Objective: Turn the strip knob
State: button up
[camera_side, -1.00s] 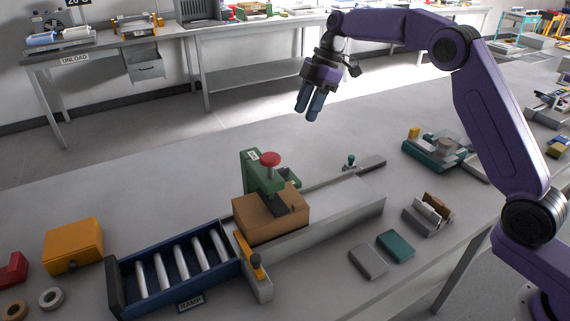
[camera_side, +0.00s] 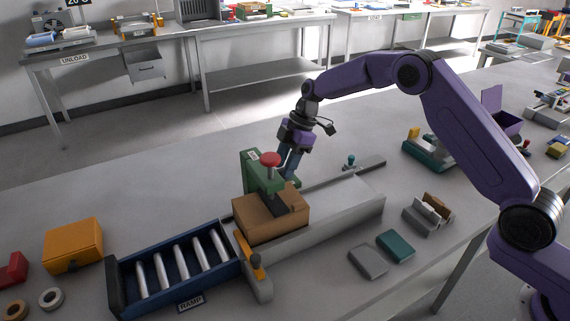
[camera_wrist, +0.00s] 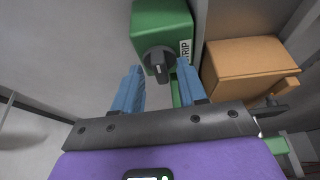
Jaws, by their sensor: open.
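The strip knob (camera_wrist: 158,65) is a black round dial with a raised grip bar. It sits on a green housing (camera_wrist: 160,22) labelled STRIP in the wrist view. The same green housing (camera_side: 250,168) stands on the bench in the side view, where the knob is hidden. My gripper (camera_wrist: 161,70) is open, its two blue fingers on either side of the knob in the wrist view. I cannot tell whether they touch it. In the side view my gripper (camera_side: 290,170) points down behind the housing, partly hidden by it.
A red mushroom-shaped head (camera_side: 270,159) tops a post at the housing. A brown box (camera_side: 268,220) sits beside it on the grey track (camera_side: 345,205). A blue roller ramp (camera_side: 178,262) lies to the left. The bench behind the housing is mostly clear.

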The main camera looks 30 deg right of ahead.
jog(key=shift+a+f, duration=0.1)
jog(key=shift+f, duration=0.15)
grip_shut()
jog(key=shift+m, duration=0.3)
